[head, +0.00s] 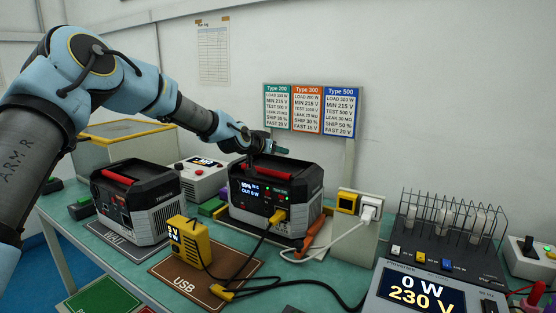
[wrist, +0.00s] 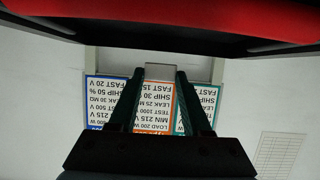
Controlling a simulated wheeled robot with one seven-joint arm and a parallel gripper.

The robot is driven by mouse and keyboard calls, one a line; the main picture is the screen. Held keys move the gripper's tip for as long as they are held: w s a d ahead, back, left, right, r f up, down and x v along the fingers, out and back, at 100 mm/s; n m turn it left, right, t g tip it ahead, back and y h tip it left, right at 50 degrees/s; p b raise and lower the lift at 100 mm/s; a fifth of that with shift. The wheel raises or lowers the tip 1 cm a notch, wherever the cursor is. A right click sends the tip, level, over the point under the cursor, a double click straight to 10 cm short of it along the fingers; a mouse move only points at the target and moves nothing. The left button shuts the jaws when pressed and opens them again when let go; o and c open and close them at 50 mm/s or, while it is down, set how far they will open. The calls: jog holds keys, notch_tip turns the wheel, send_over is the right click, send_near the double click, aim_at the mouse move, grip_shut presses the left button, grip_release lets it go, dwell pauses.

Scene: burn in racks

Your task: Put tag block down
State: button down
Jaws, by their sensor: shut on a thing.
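My gripper (head: 280,150) is over the back of the right-hand power station, just below the type cards. In the wrist view my gripper (wrist: 160,74) has its two dark green fingers closed on a small pale grey block (wrist: 159,71), seemingly the tag block. The block sits between the fingertips, and the type cards show behind it. In the head view I cannot make the block out clearly. The right-hand power station (head: 285,192) stands upright with its screen lit and a yellow plug in its front. Its red handle (wrist: 220,18) crosses the top of the wrist view.
Another power station (head: 135,207) stands on the WAIT mat to the left. A yellow USB meter (head: 188,240) is on the brown USB mat (head: 165,275). Type cards (head: 307,108) stand against the wall. Cables cross the middle of the table. A load unit (head: 420,283) and wire rack (head: 455,225) fill the right.

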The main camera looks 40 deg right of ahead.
aim_at(277, 169)
notch_tip(277, 169, down, 4)
jog(key=shift+r+p, duration=0.2)
jog(key=shift+p, duration=0.4)
jog(key=shift+f, duration=0.2)
jog(key=shift+f, duration=0.1)
jog(key=shift+f+b, duration=0.15)
jog(key=shift+b, duration=0.15)
jog(key=shift+c, duration=1.7)
grip_release()
jog(key=shift+r, duration=0.25)
jog(key=b+v, duration=0.3)
jog(key=v, duration=0.9)
